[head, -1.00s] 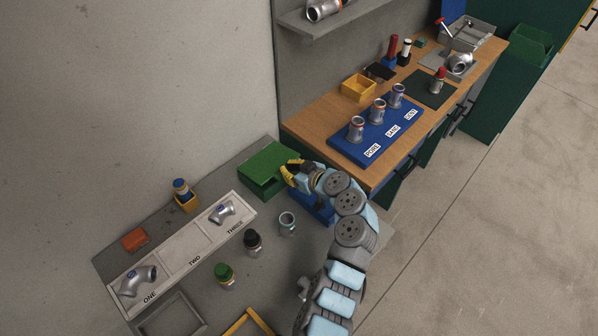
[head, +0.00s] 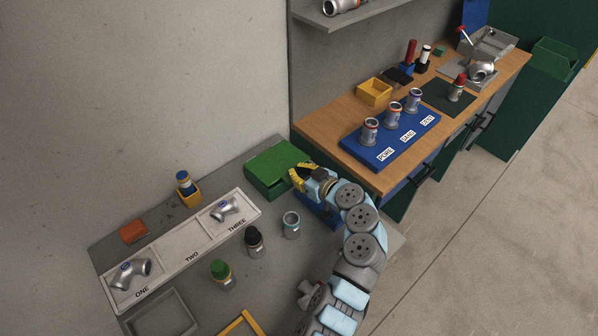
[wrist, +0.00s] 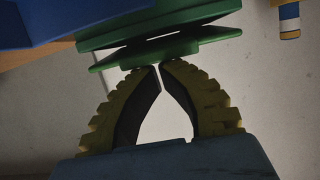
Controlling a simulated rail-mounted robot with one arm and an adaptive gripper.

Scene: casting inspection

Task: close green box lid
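The green box (head: 268,183) stands at the back right end of the grey table, against the wall. Its green lid (head: 275,160) lies over the top, close to level. In the wrist view, green plates of the box and lid (wrist: 200,40) fill the upper part, with a narrow bright gap between two of them. My gripper (head: 293,176) is at the box's right side. Its yellow ridged fingers converge until their tips (wrist: 160,66) nearly meet beneath the green edge, with nothing seen between them. Whether the tips touch the lid, I cannot tell.
A blue bin (head: 317,211) sits below my gripper, partly hidden. A labelled tray (head: 174,253) holds metal pipe fittings; several capped fittings stand in front. The wooden bench (head: 333,113) with a blue rack (head: 389,151) rises at the right. Bare grey table lies between.

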